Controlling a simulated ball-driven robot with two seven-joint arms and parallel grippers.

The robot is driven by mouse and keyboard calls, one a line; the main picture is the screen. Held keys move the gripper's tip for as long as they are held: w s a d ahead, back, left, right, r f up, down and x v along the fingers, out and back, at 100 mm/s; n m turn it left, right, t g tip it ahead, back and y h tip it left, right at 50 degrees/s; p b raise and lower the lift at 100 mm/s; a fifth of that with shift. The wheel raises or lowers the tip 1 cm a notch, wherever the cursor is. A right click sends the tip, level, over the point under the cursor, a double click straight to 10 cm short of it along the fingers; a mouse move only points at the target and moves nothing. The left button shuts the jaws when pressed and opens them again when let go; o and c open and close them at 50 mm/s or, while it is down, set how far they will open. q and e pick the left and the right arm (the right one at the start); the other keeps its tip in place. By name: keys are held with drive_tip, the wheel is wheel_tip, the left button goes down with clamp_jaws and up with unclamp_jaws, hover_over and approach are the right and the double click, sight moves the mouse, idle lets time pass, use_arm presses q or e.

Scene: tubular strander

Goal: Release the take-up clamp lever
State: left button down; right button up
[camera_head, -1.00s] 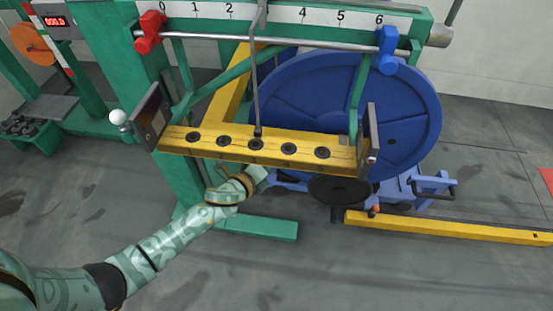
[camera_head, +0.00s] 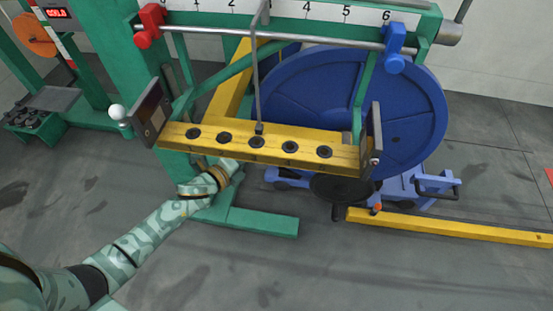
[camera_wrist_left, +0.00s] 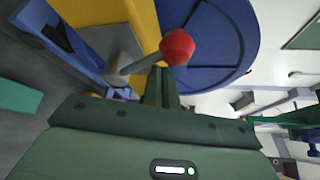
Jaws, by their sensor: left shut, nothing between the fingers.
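In the left wrist view, a lever with a red ball knob (camera_wrist_left: 177,47) on a thin grey rod angles up from a grey plate (camera_wrist_left: 108,48). It is likely the clamp lever, and I cannot pick it out in the head view. My left gripper (camera_wrist_left: 161,82) is shut and empty, with its fingers just below the red knob in that picture. I cannot tell whether they touch the rod. In the head view my left arm reaches in low, and its hand is hidden behind the yellow beam (camera_head: 300,160). My right gripper is not in view.
A large blue reel (camera_head: 410,105) stands behind the yellow beam. A black handwheel (camera_head: 340,187) sits under the beam's right end. A white ball knob (camera_head: 117,112) sticks out at left. The green frame foot (camera_head: 255,223) lies near my arm. The front floor is clear.

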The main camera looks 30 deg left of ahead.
use_arm(q)
drive_tip(key=shift+a+f, duration=0.2)
drive_tip(key=shift+a, duration=0.15)
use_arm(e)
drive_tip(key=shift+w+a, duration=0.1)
